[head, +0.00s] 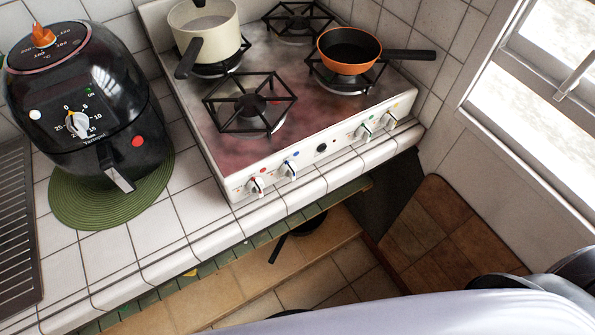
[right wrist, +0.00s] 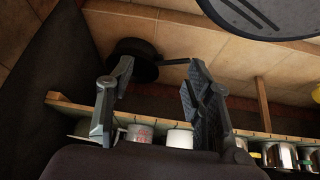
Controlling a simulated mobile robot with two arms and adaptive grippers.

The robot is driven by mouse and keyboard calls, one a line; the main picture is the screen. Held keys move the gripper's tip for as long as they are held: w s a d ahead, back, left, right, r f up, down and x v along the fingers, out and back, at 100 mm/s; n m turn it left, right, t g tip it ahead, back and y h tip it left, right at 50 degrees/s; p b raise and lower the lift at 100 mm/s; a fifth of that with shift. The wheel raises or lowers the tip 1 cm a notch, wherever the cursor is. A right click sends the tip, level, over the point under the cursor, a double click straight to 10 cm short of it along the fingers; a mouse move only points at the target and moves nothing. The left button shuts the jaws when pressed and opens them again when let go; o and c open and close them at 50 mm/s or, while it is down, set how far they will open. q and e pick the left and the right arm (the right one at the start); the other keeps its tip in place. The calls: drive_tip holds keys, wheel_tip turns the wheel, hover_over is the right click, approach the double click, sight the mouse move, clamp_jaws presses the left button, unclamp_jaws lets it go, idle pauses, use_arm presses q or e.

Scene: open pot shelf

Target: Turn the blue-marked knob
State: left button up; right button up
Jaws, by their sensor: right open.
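The blue-marked knob (head: 288,169) is on the white front panel of the stove (head: 330,150), second from the left, with a blue dot just above it. A red-marked knob (head: 255,186) is to its left. Nothing touches the blue-marked knob. My right gripper (right wrist: 160,72) is open and empty in the right wrist view, with its two fingers spread in front of the open pot shelf. The knobs do not show in that view, and the right gripper's fingers do not show in the head view. My left gripper is in neither view.
A cream pot (head: 207,31) and an orange pan (head: 348,50) stand on the stove. A black air fryer (head: 85,100) stands on a green mat (head: 88,212) to the left. Below are shelves with a black pan (right wrist: 132,47) and several cans (right wrist: 180,138). A window is at right.

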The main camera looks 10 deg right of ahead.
drive_tip(key=w+a+r+t+y+b, duration=0.1)
drive_tip(key=w+a+r+t, duration=0.2)
drive_tip(key=r, duration=0.7)
drive_tip(key=w+a+r+t+y, duration=0.1)
drive_tip(key=w+a+r+t, duration=0.2)
drive_tip(key=r, duration=0.6)
drive_tip(key=n+t+y, duration=0.1)
drive_tip(key=t+y, duration=0.2)
drive_tip(key=t, duration=0.2)
approach(294, 175)
drive_tip(key=p+x, duration=0.3)
drive_tip(key=x, duration=0.6)
drive_tip(key=shift+w+a, duration=0.2)
drive_tip(key=shift+w, duration=0.15)
drive_tip(key=shift+c, duration=0.3)
